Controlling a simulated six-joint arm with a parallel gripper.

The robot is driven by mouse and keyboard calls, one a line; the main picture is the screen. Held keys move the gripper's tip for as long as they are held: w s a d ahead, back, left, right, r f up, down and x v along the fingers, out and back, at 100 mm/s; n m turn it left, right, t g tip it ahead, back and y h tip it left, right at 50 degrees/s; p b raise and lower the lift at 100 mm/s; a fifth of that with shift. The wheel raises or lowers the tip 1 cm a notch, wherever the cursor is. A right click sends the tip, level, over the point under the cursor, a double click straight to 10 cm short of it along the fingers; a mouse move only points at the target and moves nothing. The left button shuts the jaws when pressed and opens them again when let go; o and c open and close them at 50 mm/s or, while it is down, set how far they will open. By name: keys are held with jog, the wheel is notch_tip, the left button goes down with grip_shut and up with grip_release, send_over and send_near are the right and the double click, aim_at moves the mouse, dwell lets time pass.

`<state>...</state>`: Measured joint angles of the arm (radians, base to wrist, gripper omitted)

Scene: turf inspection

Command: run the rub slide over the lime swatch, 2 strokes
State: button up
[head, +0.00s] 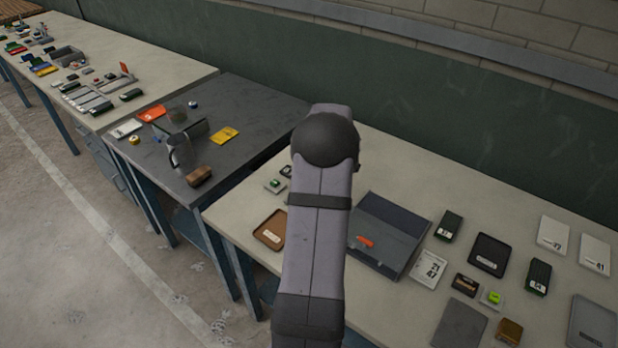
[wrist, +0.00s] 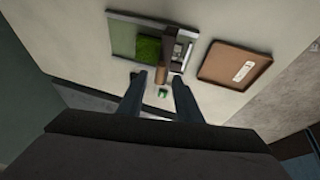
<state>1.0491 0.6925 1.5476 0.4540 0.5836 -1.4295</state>
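In the wrist view my gripper (wrist: 157,88) points down at the table with its two dark fingers apart and nothing visibly clamped between them. Just beyond the fingertips stands a brown upright grip (wrist: 162,75), which seems to be the handle of the rub slide, a dark and grey fixture (wrist: 180,48). Left of it, a bright green grassy square, apparently the lime swatch (wrist: 148,48), lies beside a paler green panel (wrist: 122,40). The fixture partly covers the swatch's right edge. In the head view my arm hides the gripper, swatch and slide.
A brown tray (head: 270,229) lies near the front edge; the wrist view shows it right of the fixture (wrist: 236,66). A small green-topped item (wrist: 163,92) lies between the fingers. A grey-blue case (head: 390,220) and several dark boxes and cards lie to the right.

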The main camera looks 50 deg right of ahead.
jog(key=shift+p+x, duration=0.35)
jog(key=shift+x, duration=0.85)
grip_shut()
jog(key=shift+d, duration=0.1)
jog(key=d+b, duration=0.1)
jog(key=d, duration=1.1)
jog(key=shift+d+r, duration=0.15)
jog(key=shift+r, duration=0.1)
